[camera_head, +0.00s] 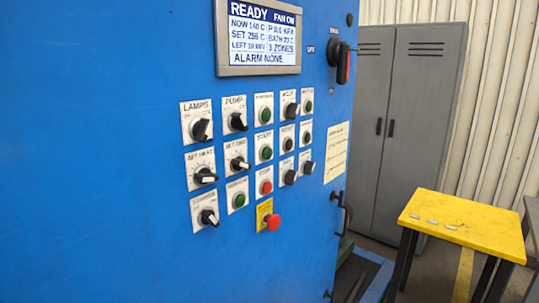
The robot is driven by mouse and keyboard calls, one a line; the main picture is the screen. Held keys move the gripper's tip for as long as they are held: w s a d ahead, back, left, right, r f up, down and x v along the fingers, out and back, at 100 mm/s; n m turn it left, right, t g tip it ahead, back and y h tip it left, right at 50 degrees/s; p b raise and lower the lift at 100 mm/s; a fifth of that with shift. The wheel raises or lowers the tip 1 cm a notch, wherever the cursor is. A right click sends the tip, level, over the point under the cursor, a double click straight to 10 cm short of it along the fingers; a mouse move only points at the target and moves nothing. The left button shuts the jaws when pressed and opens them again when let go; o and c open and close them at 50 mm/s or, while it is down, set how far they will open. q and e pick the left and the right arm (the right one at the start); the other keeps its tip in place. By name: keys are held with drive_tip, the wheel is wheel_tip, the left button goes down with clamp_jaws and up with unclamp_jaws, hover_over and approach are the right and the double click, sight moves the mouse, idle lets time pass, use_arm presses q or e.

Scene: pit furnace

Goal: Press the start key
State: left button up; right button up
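The start key (266,153) is a green round button on a white plate, on the blue panel. The plate above it reads START. Another green button (264,114) sits above it and a red button (266,187) below it. Neither of my grippers shows in the head view, so nothing covers the key.
The blue cabinet (100,150) fills the left. Its screen (262,32) reads READY, FAN ON, ALARM NONE. Several knobs flank the key; a red mushroom button (272,222) is below. A yellow table (465,222) and grey lockers (405,120) stand at the right.

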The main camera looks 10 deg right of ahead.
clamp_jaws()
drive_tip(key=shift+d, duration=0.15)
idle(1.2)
